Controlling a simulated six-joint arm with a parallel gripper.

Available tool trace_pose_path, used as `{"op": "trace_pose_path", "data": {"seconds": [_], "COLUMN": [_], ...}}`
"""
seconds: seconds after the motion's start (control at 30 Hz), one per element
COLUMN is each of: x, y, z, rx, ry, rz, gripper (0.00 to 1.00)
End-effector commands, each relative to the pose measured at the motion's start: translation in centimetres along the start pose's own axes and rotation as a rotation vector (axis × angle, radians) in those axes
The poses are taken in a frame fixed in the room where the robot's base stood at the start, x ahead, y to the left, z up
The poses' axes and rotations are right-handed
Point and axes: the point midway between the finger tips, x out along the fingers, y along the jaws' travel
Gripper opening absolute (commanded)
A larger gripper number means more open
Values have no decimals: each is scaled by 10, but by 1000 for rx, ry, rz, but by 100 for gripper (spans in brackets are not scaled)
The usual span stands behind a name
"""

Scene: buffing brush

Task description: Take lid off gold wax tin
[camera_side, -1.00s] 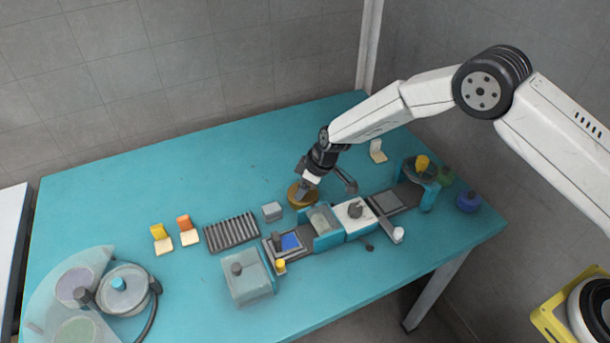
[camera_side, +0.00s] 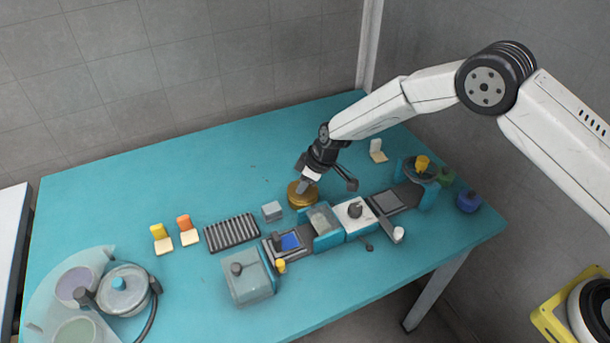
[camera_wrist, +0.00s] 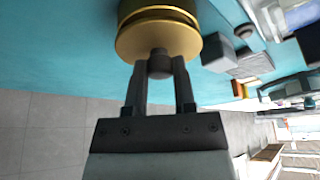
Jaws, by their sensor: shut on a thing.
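The gold wax tin (camera_side: 297,201) stands on the teal table, left of the row of grey, white and teal fixtures. In the wrist view it shows at the top as a gold body (camera_wrist: 150,8) with a wide gold lid (camera_wrist: 135,45) and a dark knob (camera_wrist: 160,67). A narrow groove shows between the lid and the body; I cannot tell whether they are apart. My gripper (camera_side: 306,186) is above the tin, tilted, and it also shows in the wrist view (camera_wrist: 160,75). Its two fingers are shut on the lid's knob.
A small grey block (camera_side: 272,211) sits close left of the tin, and a ribbed dark rack (camera_side: 232,232) lies beyond it. The fixture row (camera_side: 355,213) is close on the right. The table (camera_side: 200,160) behind the tin is clear.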

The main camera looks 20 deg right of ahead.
Motion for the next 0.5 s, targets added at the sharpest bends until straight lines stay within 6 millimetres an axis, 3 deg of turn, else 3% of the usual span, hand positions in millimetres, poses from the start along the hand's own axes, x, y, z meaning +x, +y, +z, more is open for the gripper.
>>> {"op": "trace_pose_path", "data": {"seconds": [0.2, 0.5], "x": [-23, -59], "y": [0, -13], "z": [-9, 0], "rx": [1, 1], "ry": [2, 2], "rz": [0, 0], "gripper": [0, 0]}}
